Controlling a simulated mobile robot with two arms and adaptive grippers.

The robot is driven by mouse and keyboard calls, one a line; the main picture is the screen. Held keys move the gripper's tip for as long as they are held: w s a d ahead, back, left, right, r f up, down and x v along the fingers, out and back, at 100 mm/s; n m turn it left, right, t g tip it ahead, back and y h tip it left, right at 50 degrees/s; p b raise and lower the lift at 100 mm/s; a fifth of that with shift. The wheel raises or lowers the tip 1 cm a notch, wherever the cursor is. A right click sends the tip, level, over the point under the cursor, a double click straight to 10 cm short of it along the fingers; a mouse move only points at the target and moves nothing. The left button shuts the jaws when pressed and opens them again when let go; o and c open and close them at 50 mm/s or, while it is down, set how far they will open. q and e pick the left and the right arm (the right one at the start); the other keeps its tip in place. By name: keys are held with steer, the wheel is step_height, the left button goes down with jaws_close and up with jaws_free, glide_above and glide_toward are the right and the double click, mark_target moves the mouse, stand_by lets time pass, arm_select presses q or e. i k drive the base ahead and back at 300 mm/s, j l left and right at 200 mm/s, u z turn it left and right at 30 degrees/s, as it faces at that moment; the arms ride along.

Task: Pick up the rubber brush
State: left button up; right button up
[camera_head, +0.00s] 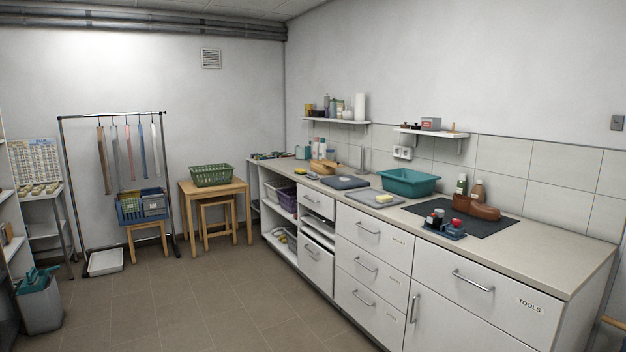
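I cannot clearly pick out a rubber brush at this distance. A blue tray (444,231) with small red and black items stands on the counter at the front edge of a dark mat (490,226); the items are too small to name. A pair of brown shoes (476,207) and two small bottles (478,189) are on the mat. A small yellow block (384,198) lies on a folded grey cloth (366,198) further left. Neither of my grippers is in view.
The long counter (560,262) has drawers below, one labelled TOOLS. A teal basin (408,183) stands near the wall. A wooden table (184,186) with a green basket (211,175) and a clothes rack (112,116) are at the back. The tiled floor (215,305) ahead is clear.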

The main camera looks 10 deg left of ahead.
mark_target(312, 175)
steer(key=i+j+u, duration=0.25)
steer(key=i, duration=0.15)
steer(key=i+u, duration=0.25)
steer(key=i, duration=0.2)
steer(key=i+u, duration=0.15)
steer(key=i, duration=2.15)
